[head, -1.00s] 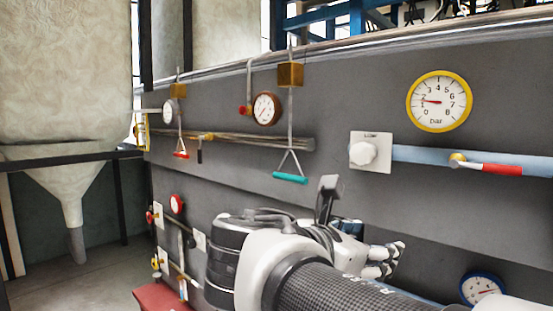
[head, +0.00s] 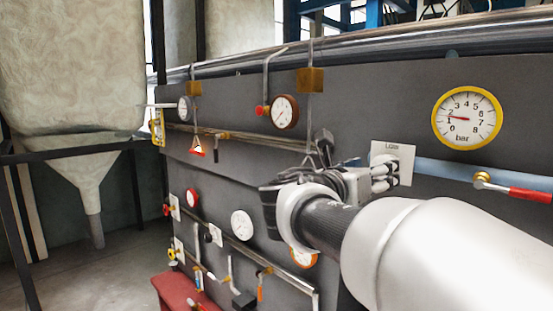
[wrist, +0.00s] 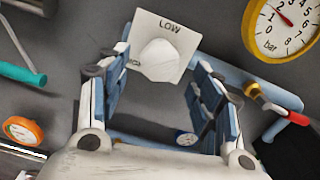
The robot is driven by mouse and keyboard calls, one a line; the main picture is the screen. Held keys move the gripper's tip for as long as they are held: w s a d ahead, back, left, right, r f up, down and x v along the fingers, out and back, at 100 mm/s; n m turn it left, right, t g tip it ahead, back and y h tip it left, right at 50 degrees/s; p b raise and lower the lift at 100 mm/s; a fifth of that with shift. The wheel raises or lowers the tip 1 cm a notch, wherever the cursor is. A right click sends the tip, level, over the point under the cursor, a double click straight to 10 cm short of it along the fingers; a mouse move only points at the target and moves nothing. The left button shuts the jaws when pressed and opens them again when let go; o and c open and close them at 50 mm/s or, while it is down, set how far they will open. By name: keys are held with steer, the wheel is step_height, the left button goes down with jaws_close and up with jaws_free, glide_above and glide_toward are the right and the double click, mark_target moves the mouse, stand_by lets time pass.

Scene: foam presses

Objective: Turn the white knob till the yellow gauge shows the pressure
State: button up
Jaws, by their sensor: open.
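The white knob (wrist: 160,60) sits on a white square plate (wrist: 184,42) marked LOW in the wrist view. In the head view my gripper hides the knob, and part of the plate (head: 404,155) shows. My gripper (wrist: 168,88) is open, its two fingers on either side of the knob's line and short of it; I cannot tell the exact gap. The yellow gauge (head: 467,118) is at the upper right of the head view, marked bar, with its red needle a little below 2. It is partly cut off in the wrist view (wrist: 283,27).
A blue pipe with a red-handled valve (head: 512,188) runs right of the plate. A teal handle (wrist: 22,74) hangs at the left of the wrist view. An orange-rimmed gauge (head: 303,257) and several other gauges and valves are on the lower left panel.

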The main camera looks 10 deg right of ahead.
mark_target(382, 177)
steer(key=x, duration=0.5)
steer(key=shift+p, duration=0.4)
steer(key=shift+c, duration=0.6)
steer(key=c, duration=0.9)
